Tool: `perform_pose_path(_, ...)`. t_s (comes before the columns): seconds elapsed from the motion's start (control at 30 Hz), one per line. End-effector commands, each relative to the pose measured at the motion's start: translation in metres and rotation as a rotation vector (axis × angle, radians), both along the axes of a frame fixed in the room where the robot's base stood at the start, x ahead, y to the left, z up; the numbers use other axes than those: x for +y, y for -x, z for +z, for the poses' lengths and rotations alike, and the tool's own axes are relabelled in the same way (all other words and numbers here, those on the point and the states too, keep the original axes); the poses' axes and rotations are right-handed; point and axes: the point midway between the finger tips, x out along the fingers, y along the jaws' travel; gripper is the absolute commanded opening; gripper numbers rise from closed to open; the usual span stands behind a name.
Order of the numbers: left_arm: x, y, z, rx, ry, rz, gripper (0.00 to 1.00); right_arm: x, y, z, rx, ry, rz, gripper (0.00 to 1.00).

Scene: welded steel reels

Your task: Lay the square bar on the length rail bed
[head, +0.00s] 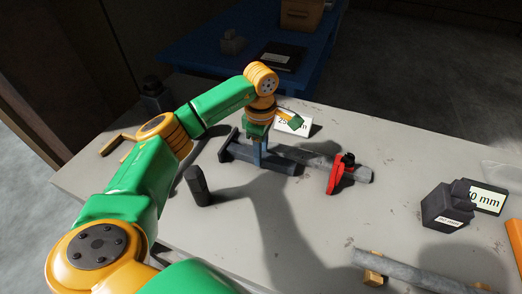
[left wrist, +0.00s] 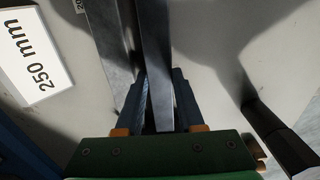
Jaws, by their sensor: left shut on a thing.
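My left gripper (head: 264,153) is above the bench, pointing down at the steelwork in the head view. In the left wrist view its blue fingers (left wrist: 160,95) are shut on the square bar (left wrist: 155,45), a dark grey length that runs away to the top edge. In the head view the bar (head: 280,168) seems to lie on the near side of the length rail bed (head: 318,159), roughly parallel to it. I cannot tell whether they touch. The rail has a red clamp (head: 340,173) at its right end. My right gripper is not in view.
A dark post (head: 197,186) stands near the bar. A 250 mm card (head: 293,123) lies behind the rail. A dark block (head: 447,206) with another card (head: 487,198) is at the right. A grey bar (head: 425,272) rests on wooden blocks at the front right. The bench (head: 350,225) is clear between.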

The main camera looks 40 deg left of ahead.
Motion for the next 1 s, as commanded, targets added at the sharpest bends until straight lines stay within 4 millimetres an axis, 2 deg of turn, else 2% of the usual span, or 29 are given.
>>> perform_pose_path(0.87, -0.0001, -0.0006, -0.0019, -0.003, 0.001, 0.0, 0.0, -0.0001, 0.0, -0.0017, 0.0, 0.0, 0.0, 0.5)
perform_pose_path(0.9, -0.0001, -0.0006, -0.0019, -0.003, 0.001, 0.0, 0.45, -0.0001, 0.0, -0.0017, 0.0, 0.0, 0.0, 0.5)
perform_pose_path(1.0, 0.0, -0.0005, -0.0021, -0.002, 0.001, 0.0, 0.72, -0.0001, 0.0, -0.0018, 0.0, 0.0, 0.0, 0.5)
